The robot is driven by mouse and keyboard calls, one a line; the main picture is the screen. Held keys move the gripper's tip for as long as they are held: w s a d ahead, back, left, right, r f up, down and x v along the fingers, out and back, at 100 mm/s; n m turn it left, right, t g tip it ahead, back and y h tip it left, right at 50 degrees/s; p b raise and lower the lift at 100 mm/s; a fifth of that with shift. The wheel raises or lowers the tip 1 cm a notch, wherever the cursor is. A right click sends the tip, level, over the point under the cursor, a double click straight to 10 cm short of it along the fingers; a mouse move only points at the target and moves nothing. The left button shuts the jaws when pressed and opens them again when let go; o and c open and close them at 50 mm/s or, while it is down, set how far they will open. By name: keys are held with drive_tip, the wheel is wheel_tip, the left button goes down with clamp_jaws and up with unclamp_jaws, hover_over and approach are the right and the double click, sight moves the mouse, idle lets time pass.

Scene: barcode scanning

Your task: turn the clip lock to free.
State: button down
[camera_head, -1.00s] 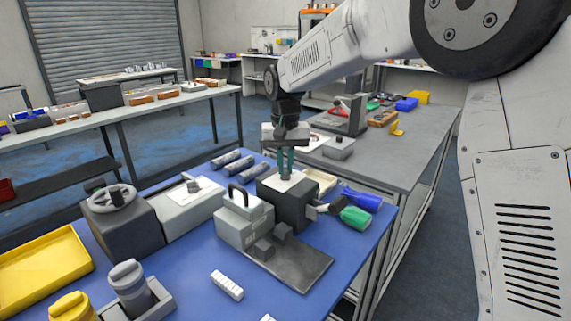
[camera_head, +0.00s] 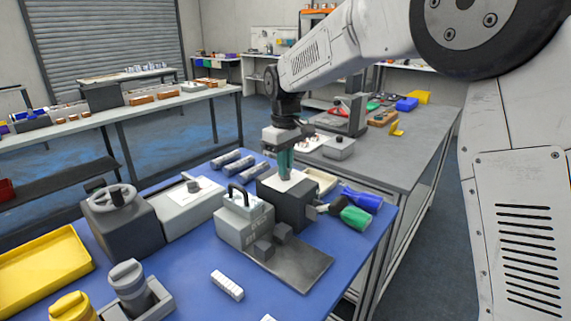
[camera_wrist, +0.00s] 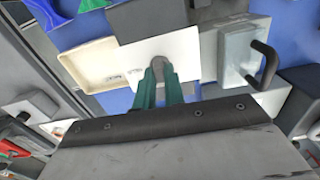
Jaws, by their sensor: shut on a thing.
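The clip lock is a dark box (camera_head: 289,206) with a white top plate (camera_wrist: 190,50), near the far right end of the blue table. A small grey knob (camera_wrist: 158,62) stands on the plate; small dark lettering beside it is too small to read. My gripper (camera_wrist: 159,78) points down over the plate, its green fingers closed on the knob from both sides. In the head view my gripper (camera_head: 285,171) hides the knob.
A grey block with a black handle (camera_head: 244,222) stands close left of the box. A green-headed tool (camera_head: 355,218) and a cream tray (camera_head: 321,181) lie close to its right and behind. A dark plate (camera_head: 295,266) lies in front.

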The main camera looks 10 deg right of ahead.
idle(0.4)
drive_tip(key=c, duration=1.5)
unclamp_jaws()
wheel_tip(320, 180, up, 8)
drive_tip(key=shift+f, duration=0.1)
